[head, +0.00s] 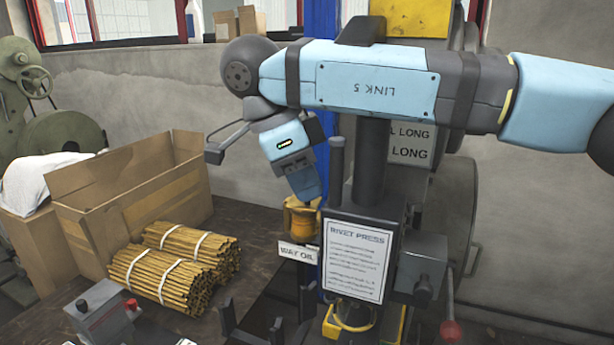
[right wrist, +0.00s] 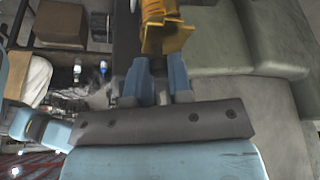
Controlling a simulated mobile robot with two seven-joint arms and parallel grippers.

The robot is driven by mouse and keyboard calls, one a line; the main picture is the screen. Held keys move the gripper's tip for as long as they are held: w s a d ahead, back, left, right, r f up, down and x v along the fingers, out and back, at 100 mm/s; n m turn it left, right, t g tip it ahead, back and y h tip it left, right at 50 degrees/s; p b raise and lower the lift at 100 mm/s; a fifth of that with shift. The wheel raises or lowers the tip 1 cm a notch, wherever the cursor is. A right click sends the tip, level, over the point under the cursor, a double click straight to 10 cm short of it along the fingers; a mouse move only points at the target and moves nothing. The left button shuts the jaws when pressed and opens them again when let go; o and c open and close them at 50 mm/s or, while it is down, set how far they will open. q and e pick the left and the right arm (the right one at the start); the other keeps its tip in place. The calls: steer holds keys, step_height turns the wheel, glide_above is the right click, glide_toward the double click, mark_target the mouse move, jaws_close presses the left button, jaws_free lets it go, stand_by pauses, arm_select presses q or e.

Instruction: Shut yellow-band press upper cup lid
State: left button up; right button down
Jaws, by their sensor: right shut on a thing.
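The rivet press (head: 355,255), with a white text plate, stands right of centre in the head view. A yellow-brown oil cup (head: 300,218) sits at its left side above a "WAY OIL" label (head: 297,252). My right gripper (head: 308,190) reaches down onto the top of this cup. In the right wrist view its two blue fingers (right wrist: 157,72) are close together at a yellow part (right wrist: 165,35) of the cup. The fingers hide much of the lid, so its angle cannot be told.
A cardboard box (head: 85,185) and tied bundles of yellow-brown sticks (head: 160,275) are on the table to the left. A grey box with a red button (head: 103,312) is in front. A red-knobbed lever (head: 450,330) stands right of the press.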

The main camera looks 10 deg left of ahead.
arm_select(q)
steer(key=shift+d, duration=0.15)
arm_select(e)
steer(key=shift+s+a+m, duration=0.1)
steer(key=shift+m, duration=0.5)
arm_select(q)
steer(key=shift+d, duration=0.1)
arm_select(e)
steer(key=shift+g, duration=0.3)
arm_select(q)
steer(key=shift+s+a, duration=0.1)
steer(key=shift+a, duration=0.15)
arm_select(e)
steer(key=c, duration=1)
jaws_free()
steer(key=shift+s, duration=0.1)
steer(key=shift+c, duration=0.2)
arm_select(q)
steer(key=shift+s+a+r+p, duration=0.15)
steer(key=shift+r+p, duration=0.35)
steer(key=shift+p, duration=0.5)
arm_select(e)
steer(key=v, duration=1.4)
arm_select(q)
steer(key=shift+r, duration=0.15)
steer(key=shift+r, duration=0.1)
arm_select(e)
steer(key=shift+f, duration=0.1)
